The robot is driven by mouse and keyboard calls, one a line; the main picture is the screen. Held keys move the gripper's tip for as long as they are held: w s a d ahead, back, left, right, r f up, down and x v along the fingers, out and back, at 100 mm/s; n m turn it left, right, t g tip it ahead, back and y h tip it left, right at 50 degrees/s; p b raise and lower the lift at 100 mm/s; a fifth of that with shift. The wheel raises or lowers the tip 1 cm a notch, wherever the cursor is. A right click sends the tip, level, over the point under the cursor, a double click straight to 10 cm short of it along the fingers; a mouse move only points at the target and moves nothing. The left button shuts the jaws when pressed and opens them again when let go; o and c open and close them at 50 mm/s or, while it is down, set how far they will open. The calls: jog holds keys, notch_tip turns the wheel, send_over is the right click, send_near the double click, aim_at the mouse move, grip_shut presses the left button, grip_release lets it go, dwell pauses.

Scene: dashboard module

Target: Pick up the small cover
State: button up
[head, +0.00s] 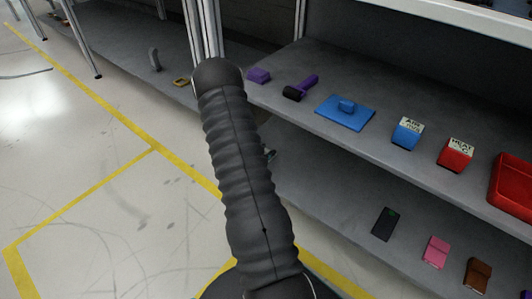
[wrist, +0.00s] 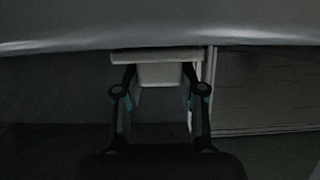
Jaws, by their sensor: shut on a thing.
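In the wrist view my gripper (wrist: 159,76) has its two fingers on either side of the block-shaped part of a pale grey piece. I take this piece for the small cover (wrist: 158,56); its wide flat plate shows edge-on beyond the fingertips. The gripper is shut on that block. In the head view my dark ribbed arm hides most of the gripper and the held piece. A blue plate with a raised handle (head: 345,112) lies on the upper shelf, to the right of my arm.
The upper shelf (head: 310,62) also holds a purple block (head: 258,76), a purple-and-black tool (head: 301,88), a blue box (head: 407,132), a red box (head: 455,154) and a red bin (head: 513,187). Black, pink and brown items lie on the lower shelf. Open floor is at left.

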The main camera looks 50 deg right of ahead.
aim_at(266, 150)
notch_tip(266, 150, up, 4)
jog(key=shift+r+p, duration=0.1)
jog(key=shift+p, duration=0.35)
jog(key=s+d+r, duration=0.1)
jog(key=s+r, duration=0.5)
jog(key=s, duration=0.5)
jog(key=shift+s+r+p, duration=0.2)
jog(key=shift+s+p, duration=0.15)
jog(key=shift+p, duration=0.1)
